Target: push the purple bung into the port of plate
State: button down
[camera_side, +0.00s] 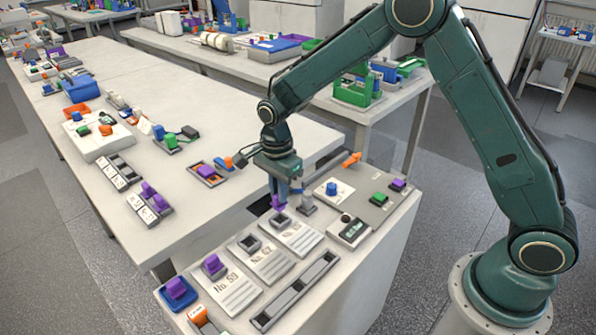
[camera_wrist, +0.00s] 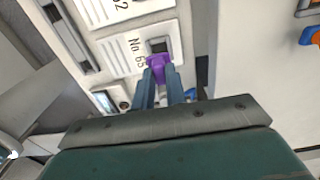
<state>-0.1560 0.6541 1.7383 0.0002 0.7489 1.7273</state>
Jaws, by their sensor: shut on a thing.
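My gripper (camera_side: 281,192) points down over the near table, its blue fingers shut on the purple bung (camera_side: 278,203). The wrist view shows the bung (camera_wrist: 157,62) between the two fingertips (camera_wrist: 159,72). A pale plate (camera_side: 303,238), marked No. 65 in the wrist view (camera_wrist: 128,58), lies below. Its square grey port (camera_side: 281,221) is just under the bung in the side view. In the wrist view the dark port opening (camera_wrist: 158,45) shows beside the bung, partly covered by it. I cannot tell whether the bung touches the port rim.
A neighbouring plate (camera_side: 268,264) has an open port (camera_side: 250,243). Plate No. 59 (camera_side: 232,290) holds another purple bung (camera_side: 213,264). A grey post (camera_side: 306,203) stands close right of my gripper, with a small display box (camera_side: 349,231) beyond. A long slotted rail (camera_side: 294,291) lies in front.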

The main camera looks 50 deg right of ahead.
jog(key=shift+f, duration=2.05)
jog(key=shift+f, duration=0.25)
jog(key=c, duration=1.3)
grip_release()
jog(key=shift+c, duration=0.2)
jog(key=shift+r, duration=0.15)
notch_tip(320, 180, up, 12)
jog(key=shift+r, duration=0.75)
